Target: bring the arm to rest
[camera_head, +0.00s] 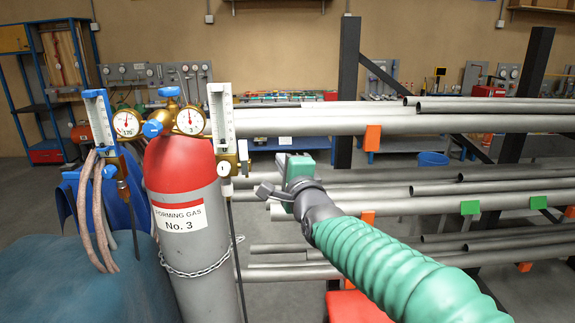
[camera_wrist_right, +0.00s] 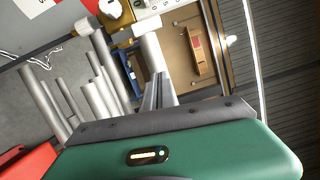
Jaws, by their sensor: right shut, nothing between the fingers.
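My right arm, sleeved in ribbed green, reaches in from the lower right of the head view. Its right gripper (camera_head: 268,191) is shut and empty, with a green and dark grey body. It shows just right of the gas cylinder (camera_head: 184,230), below the right-hand flow tube (camera_head: 221,115), in front of the pipe rack. I cannot tell how far it is from the cylinder. My left gripper is not in view.
Two round gauges (camera_head: 127,123) and a blue-knobbed regulator top the red-shouldered cylinder. A chain (camera_head: 200,268) crosses it and a hose (camera_head: 102,215) hangs at left. Steel pipes (camera_head: 400,122) lie on a rack with dark posts (camera_head: 347,90). Grey floor shows at far left.

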